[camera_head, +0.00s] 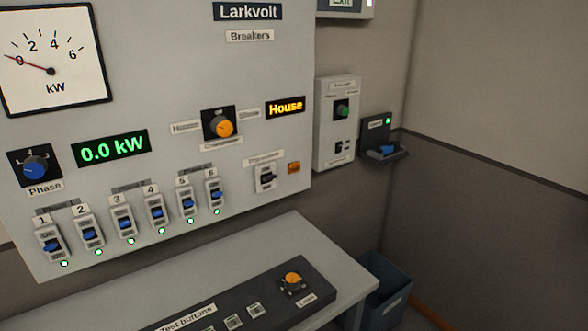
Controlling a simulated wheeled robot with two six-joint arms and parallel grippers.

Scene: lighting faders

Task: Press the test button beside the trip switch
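The trip switch (266,177) is a white unit with a dark lever, low on the right part of the grey breaker panel (150,100). The label above the trip switch is too blurred to read fully. Neither of my grippers shows in the head view.
Several numbered breakers (157,212) with blue levers and lit green dots line the panel's lower left. A desk (330,262) below carries a dark "Test buttons" strip (190,318) with an orange knob (292,279). A grey box (338,122) hangs right of the panel.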

